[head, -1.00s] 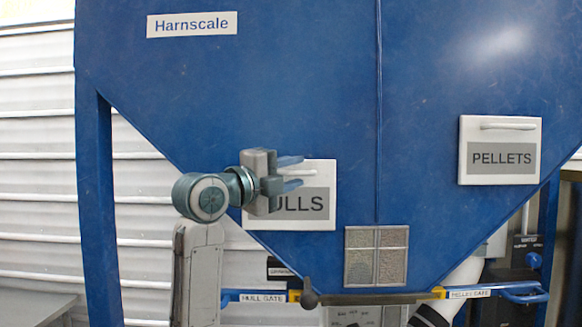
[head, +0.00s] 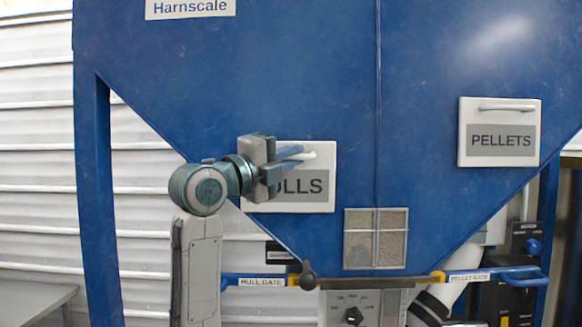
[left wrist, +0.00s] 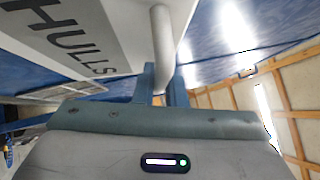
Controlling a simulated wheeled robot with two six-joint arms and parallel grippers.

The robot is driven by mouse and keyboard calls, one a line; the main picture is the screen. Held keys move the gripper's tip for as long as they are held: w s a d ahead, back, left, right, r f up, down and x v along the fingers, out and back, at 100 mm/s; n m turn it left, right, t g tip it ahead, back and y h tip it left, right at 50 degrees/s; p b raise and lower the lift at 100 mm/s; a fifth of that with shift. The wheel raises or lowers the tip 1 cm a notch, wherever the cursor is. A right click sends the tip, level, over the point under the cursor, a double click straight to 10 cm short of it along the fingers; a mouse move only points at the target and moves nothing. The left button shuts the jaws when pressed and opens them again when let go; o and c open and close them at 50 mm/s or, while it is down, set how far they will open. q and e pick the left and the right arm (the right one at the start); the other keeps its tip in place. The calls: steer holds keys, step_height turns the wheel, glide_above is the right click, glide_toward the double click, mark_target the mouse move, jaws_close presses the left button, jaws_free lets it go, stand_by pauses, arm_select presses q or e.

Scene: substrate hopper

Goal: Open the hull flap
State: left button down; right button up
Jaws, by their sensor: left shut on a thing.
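The hull flap (head: 300,202) is a white panel with a grey HULLS label on the lower left of the blue hopper. It looks flush with the hopper wall. Its bar handle (head: 313,155) is at its top edge. My left gripper (head: 292,153) comes in from the left, with its blue fingers shut on the handle. The gripper hides the flap's upper left part and the start of the label. In the left wrist view the pale handle (left wrist: 163,45) runs down between the two fingers, beside the flap (left wrist: 100,25). My right gripper is not in view.
The white PELLETS flap (head: 500,160) is on the right side of the hopper (head: 300,80). Below are a mesh window (head: 375,239), the HULL GATE bar (head: 262,281) and the PELLET GATE bar (head: 468,278). A blue leg (head: 95,200) stands at the left.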

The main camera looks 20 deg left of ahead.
arm_select(q)
steer(key=s+d+f+m+t+h+b, duration=0.1)
steer(key=s+f+m+h+b, duration=0.4)
steer(key=b, duration=0.8)
steer(key=shift+s+d+f+m, duration=0.3)
steer(key=shift+f+m, duration=0.15)
steer(key=shift+m, duration=0.45)
steer(key=c, duration=1.5)
jaws_free()
